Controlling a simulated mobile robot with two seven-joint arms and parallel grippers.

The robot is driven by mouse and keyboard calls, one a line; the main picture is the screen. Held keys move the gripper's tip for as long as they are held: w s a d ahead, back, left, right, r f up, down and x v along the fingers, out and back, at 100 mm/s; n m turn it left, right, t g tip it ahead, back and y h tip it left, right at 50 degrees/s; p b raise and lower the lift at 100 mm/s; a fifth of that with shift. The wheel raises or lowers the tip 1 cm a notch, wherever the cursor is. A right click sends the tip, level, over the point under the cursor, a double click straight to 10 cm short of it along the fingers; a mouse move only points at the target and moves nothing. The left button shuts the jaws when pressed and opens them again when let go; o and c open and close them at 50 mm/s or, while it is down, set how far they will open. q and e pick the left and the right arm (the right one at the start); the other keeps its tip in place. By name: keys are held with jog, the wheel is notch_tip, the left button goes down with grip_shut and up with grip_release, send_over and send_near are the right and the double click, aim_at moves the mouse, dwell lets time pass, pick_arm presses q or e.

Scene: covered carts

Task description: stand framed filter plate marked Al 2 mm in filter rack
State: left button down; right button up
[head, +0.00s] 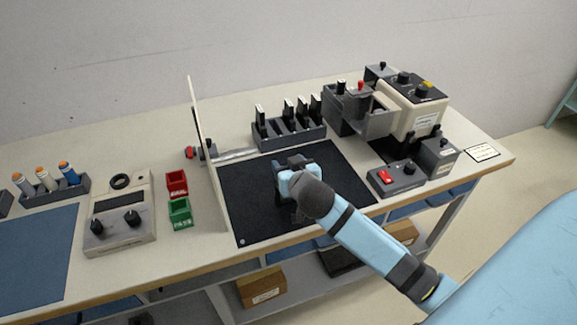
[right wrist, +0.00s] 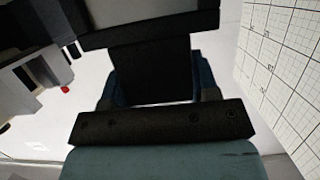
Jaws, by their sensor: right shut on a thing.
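My right gripper (head: 284,178) is above the black mat in the head view, in front of the filter rack. It is shut on a dark framed plate (right wrist: 150,70), which shows in the right wrist view with a black frame and a grey inner face at the top edge. Its marking cannot be read, and in the head view my arm mostly hides it. The grey filter rack (head: 290,136) stands behind the mat with several dark, light-labelled plates upright in it. There is a gap between the first plate and the others. My left gripper is not in view.
A thin upright panel (head: 205,150) borders the black mat (head: 245,215) on the left; its gridded face (right wrist: 285,70) shows in the wrist view. A switch box (head: 396,177) and a beige machine (head: 415,110) stand right.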

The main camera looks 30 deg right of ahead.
jog(key=shift+f, duration=0.1)
jog(key=o, duration=1.2)
